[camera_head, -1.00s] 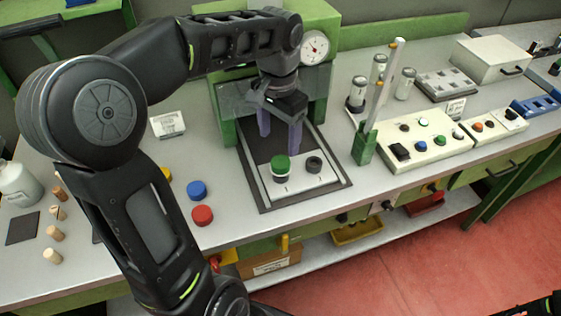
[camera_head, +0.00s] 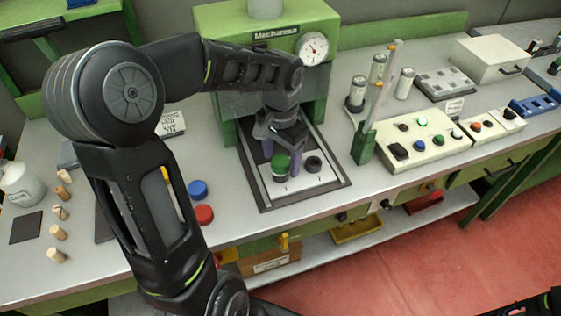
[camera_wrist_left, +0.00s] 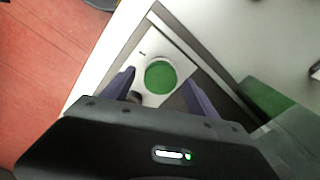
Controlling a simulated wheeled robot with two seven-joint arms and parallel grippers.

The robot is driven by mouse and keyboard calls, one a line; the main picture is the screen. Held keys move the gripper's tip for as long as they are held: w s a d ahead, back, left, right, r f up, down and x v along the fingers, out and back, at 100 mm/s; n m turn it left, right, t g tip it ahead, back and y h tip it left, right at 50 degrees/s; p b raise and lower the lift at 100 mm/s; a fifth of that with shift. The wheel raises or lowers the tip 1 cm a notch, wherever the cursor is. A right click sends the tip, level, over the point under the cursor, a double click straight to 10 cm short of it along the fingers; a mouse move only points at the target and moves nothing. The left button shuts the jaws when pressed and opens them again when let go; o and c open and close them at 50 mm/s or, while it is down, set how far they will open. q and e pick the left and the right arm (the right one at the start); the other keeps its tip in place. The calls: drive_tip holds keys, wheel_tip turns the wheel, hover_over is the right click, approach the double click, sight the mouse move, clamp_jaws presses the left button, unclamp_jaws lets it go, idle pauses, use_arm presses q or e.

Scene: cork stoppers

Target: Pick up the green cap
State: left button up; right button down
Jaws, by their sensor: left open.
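The green cap (camera_head: 281,161) sits upright on the white plate of the press, at the plate's left spot; it also shows in the left wrist view (camera_wrist_left: 160,77). My left gripper (camera_head: 282,158) is open and low over the plate, its purple fingers on either side of the cap. In the left wrist view the gripper (camera_wrist_left: 158,88) has the cap between its two fingers, with gaps on both sides. My right gripper is not in view.
The green press (camera_head: 228,130) stands behind my gripper. A dark ring (camera_head: 313,163) is right of the cap. Blue (camera_head: 198,189) and red (camera_head: 204,215) caps lie left of the press. A green holder with rods (camera_head: 363,146) and a button panel (camera_head: 425,138) stand right.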

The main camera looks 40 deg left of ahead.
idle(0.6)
use_arm(q)
drive_tip(key=c, duration=1.4)
